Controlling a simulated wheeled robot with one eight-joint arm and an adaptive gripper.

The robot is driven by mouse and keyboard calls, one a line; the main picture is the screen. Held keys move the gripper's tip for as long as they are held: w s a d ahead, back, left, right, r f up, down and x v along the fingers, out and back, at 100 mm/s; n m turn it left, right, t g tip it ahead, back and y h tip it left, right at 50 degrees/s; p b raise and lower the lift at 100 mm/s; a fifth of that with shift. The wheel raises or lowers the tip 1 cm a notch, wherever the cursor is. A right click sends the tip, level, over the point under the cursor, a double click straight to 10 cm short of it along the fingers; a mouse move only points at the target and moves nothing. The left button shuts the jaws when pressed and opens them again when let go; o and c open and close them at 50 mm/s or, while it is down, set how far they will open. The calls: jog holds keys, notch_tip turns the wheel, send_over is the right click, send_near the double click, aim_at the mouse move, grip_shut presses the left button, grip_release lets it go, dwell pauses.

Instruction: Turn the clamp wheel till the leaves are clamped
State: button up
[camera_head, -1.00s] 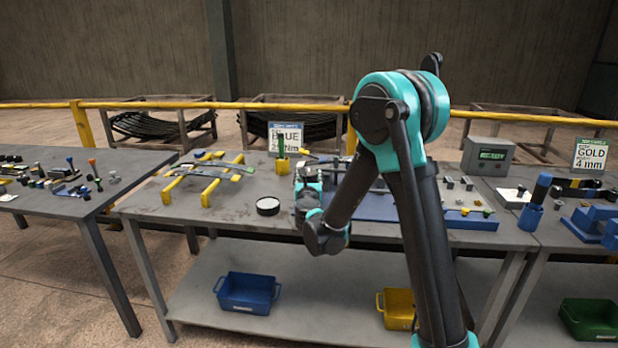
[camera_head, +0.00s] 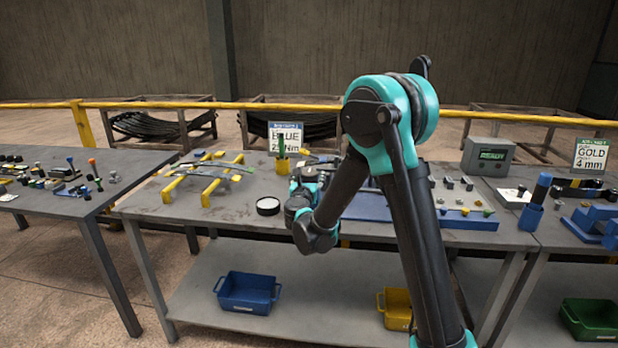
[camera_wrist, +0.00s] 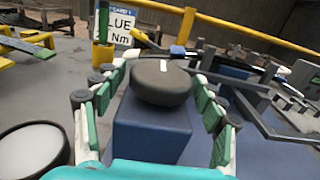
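The clamp wheel (camera_wrist: 160,82) is a dark round knob with a white mark on top. In the wrist view it sits above a blue block (camera_wrist: 150,130). My gripper (camera_wrist: 160,72) is open, with one green-padded finger on each side of the wheel. Gaps show between the pads and the wheel. In the head view my gripper (camera_head: 306,182) is over the middle bench, partly hidden by my arm, and the wheel cannot be made out. Dark grey bars (camera_wrist: 268,128) lie right of the wheel; I cannot tell whether they are the leaves.
A round white-topped container (camera_wrist: 30,150) stands close at left, also in the head view (camera_head: 268,206). Yellow stands (camera_head: 210,190) hold dark strips at the bench's left. A BLUE sign (camera_head: 287,138) stands behind. A blue fixture base (camera_head: 470,219) lies to the right.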

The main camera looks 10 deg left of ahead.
jog(key=shift+s, duration=0.1)
jog(key=s, duration=1.2)
jog(key=shift+a, duration=0.2)
jog(key=shift+w, duration=0.1)
jog(key=s, duration=0.5)
jog(key=w, duration=1.7)
jog(key=shift+d+r, duration=0.2)
jog(key=shift+r, duration=0.15)
jog(key=c, duration=1.2)
jog(key=shift+o, duration=0.2)
